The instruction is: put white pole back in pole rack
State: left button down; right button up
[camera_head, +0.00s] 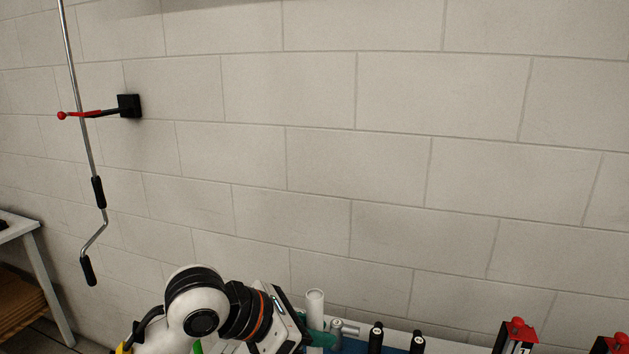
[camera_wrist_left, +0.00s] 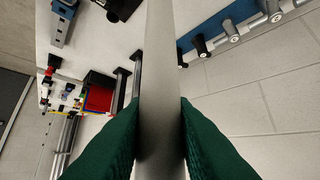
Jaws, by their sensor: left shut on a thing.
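The white pole (camera_head: 315,300) stands roughly upright at the bottom of the head view, in front of the block wall. My left gripper (camera_head: 318,339) has green fingers and is at the pole's lower visible part. In the left wrist view the pole (camera_wrist_left: 160,70) runs between the two green fingers of my left gripper (camera_wrist_left: 160,125), which are shut on it. The pole's lower end is hidden in the head view. I cannot tell for certain which fixture is the pole rack. My right gripper is not in view.
Black-handled tools (camera_head: 376,337) stand beside the pole. A blue strip with knobs (camera_wrist_left: 219,25) and a white bench surface (camera_wrist_left: 110,40) show in the wrist view. Red-topped clamps (camera_head: 516,336) stand at right. A crank rod (camera_head: 88,150) hangs on the wall at left.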

aim_at(310, 296)
pick_arm(q)
jog(key=shift+r+p, duration=1.7)
jog(key=shift+r, duration=1.55)
